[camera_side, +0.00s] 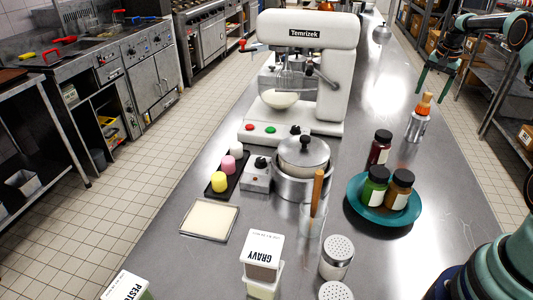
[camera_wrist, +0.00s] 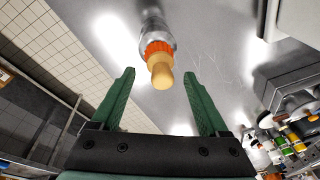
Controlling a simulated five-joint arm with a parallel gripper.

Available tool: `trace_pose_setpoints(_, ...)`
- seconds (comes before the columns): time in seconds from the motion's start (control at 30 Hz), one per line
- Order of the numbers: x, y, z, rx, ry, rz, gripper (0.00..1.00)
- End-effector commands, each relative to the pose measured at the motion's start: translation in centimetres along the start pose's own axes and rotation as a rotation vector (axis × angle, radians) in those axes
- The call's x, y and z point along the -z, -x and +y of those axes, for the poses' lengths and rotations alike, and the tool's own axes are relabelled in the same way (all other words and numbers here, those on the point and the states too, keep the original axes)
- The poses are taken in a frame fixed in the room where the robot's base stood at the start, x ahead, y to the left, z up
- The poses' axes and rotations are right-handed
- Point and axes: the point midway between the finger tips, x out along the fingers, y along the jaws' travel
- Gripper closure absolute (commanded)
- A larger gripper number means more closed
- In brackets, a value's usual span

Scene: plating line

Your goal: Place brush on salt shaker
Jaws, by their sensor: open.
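My gripper (camera_side: 438,84) is open and empty at the upper right, raised above the counter. In the wrist view its green fingers (camera_wrist: 160,75) point toward an upright item with a tan tip and orange collar (camera_wrist: 159,66) on a silvery body, apart from it. In the side view this item (camera_side: 424,106) stands below my gripper; I cannot tell whether it is the brush. A tan wooden handle (camera_side: 317,189) stands in a clear glass near the pot; its lower end is unclear. Two shakers with perforated lids, one whole (camera_side: 337,258) and one cut off (camera_side: 335,291), stand at the front.
A teal plate (camera_side: 385,216) with several jars stands right of the lidded pot (camera_side: 303,159). A white mixer (camera_side: 335,60) stands behind. A GRAVY box (camera_side: 263,252) and a cream tray (camera_side: 208,220) lie left of the shakers. The counter's far right is mostly clear.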

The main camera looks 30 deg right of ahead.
Motion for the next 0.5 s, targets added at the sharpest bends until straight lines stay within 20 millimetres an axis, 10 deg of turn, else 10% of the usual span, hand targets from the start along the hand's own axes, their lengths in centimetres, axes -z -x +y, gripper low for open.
trace_pose_setpoints(0.5, 0.0, 9.2, 0.0, 0.001, 0.0, 0.001, 0.22)
